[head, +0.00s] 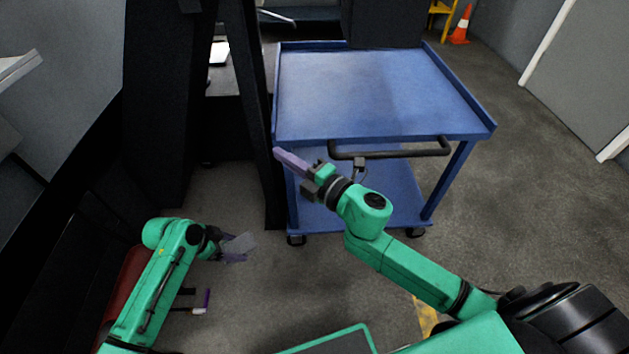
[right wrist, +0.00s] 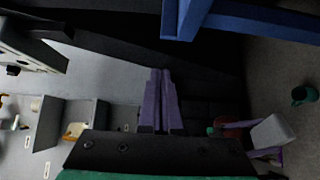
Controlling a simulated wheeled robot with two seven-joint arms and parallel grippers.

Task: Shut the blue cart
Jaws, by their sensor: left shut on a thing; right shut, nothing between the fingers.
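The blue cart (head: 370,95) stands upright on the floor at the upper middle of the head view, with a flat bare top, a lower shelf and wheels. Its black handle (head: 390,152) runs along the near edge; I see no door or drawer on it. My right gripper (head: 278,153) is shut and empty by the cart's near left corner; whether it touches is unclear. In the right wrist view, its purple fingers (right wrist: 160,75) are together, below a blue part of the cart (right wrist: 185,15). My left gripper (head: 240,255) is low at the left, shut on a grey block (head: 240,243).
A dark upright post (head: 260,110) stands close to the cart's left side. An orange cone (head: 461,25) and a yellow stand (head: 440,12) are at the far right. The floor right of the cart is clear. Grey shelving (right wrist: 60,115) shows in the right wrist view.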

